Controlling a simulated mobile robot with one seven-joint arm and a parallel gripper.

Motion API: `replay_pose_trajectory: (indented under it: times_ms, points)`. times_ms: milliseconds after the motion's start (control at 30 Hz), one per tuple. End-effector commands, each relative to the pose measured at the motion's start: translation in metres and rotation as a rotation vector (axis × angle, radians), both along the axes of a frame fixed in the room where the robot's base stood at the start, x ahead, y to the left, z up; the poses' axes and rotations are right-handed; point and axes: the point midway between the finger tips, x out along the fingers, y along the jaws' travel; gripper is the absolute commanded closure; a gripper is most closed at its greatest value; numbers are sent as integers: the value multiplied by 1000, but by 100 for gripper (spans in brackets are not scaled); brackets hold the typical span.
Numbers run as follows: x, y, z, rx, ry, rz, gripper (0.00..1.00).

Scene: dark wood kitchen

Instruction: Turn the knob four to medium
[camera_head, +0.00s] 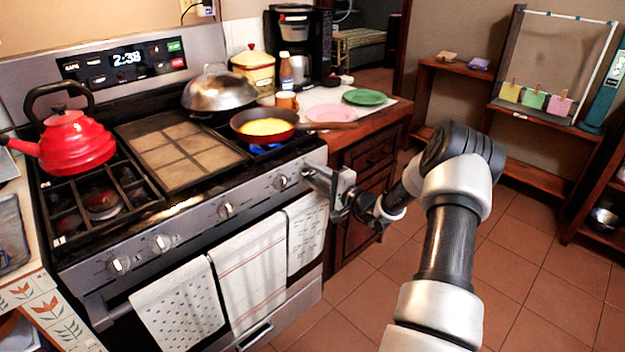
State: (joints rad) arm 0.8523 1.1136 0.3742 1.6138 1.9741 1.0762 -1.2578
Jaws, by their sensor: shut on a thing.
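The stove's front panel carries a row of silver knobs. Two are at the left, the outer knob (118,265) and the one beside it (160,243). A middle knob (226,210) and another right-hand knob (280,182) stand uncovered. My gripper (309,171) is at the right end of the panel, just right of that uncovered knob, shut on what appears to be the rightmost knob. That knob is mostly hidden by the fingers, so its setting cannot be read. A blue flame (268,148) burns under the frying pan (262,125) at the front right burner.
Towels (252,270) hang on the oven handle below the knobs. A red kettle (75,142) stands on the left burners, and a domed lid (218,90) at the back right. The pan's handle (330,125) reaches over the counter. Tiled floor (520,260) is clear at right.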

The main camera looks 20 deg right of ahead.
Motion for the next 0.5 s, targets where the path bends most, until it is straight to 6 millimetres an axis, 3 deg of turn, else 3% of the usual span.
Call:
replay_pose_trajectory:
  times_ms: [500]
  points:
    - [0,0,0,-64,-22,0,86]
